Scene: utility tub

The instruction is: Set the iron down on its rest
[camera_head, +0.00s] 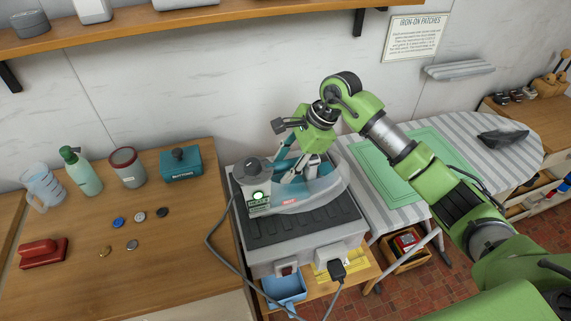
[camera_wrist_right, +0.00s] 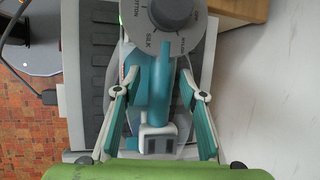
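The iron (camera_head: 318,190) has a clear and teal body and a grey dial end with a green light. It is over the black ribbed rest (camera_head: 262,232) on top of a grey box, and looks flat on it; exact contact is hard to see. My right gripper (camera_head: 292,172) reaches down over the iron's handle. In the right wrist view the teal handle (camera_wrist_right: 156,90) lies between the fingers (camera_wrist_right: 159,73), which are spread with gaps beside it. My left gripper is not in view.
A grey cord runs from the iron to a plug (camera_head: 337,270) at the box's front. A striped ironing board (camera_head: 460,148) with a green cloth is on the right.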

